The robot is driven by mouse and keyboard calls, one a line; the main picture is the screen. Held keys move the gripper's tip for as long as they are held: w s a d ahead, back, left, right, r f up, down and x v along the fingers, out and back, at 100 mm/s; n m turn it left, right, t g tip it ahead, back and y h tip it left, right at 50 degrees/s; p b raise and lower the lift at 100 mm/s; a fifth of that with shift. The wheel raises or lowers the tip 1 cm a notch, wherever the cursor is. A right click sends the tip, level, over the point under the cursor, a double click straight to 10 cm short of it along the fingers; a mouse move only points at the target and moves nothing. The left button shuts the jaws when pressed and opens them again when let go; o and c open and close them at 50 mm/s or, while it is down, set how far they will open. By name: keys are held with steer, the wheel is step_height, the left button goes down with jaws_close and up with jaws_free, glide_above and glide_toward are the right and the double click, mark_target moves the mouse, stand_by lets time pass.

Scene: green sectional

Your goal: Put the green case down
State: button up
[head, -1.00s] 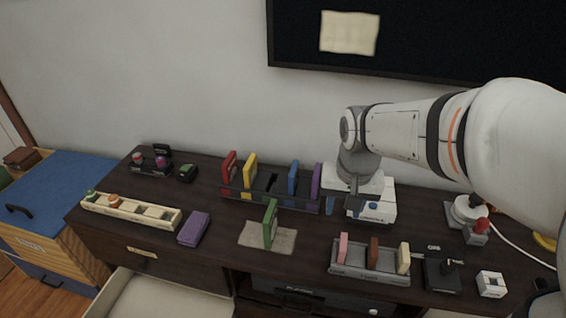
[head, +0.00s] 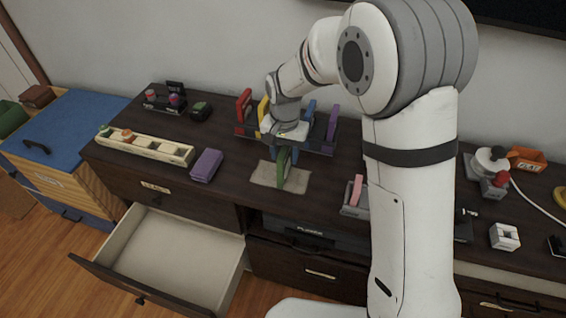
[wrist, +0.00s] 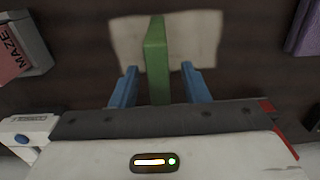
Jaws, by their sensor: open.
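The green case (head: 283,166) stands upright on edge on a beige mat (head: 262,176) on the dark desk. In the wrist view the green case (wrist: 157,60) rises between the two blue fingers of my gripper (wrist: 160,88). The fingers are open, one on each side of the case, with a gap showing on both sides. In the head view my gripper (head: 286,146) is just above and behind the case, and partly hides its upper part. The beige mat also shows in the wrist view (wrist: 207,35).
Behind stands a rack with red (head: 243,112), yellow, blue and purple (head: 332,120) cases. A purple case (head: 206,165) lies flat to the left, near a wooden tray (head: 180,152). An open drawer (head: 165,262) juts out below. My arm hides part of the desk's right side.

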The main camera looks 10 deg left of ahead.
step_height(320, 180, down, 3)
steer(key=shift+w+f, duration=0.1)
steer(key=shift+f, duration=0.05)
steer(key=shift+c, duration=0.2)
jaws_close()
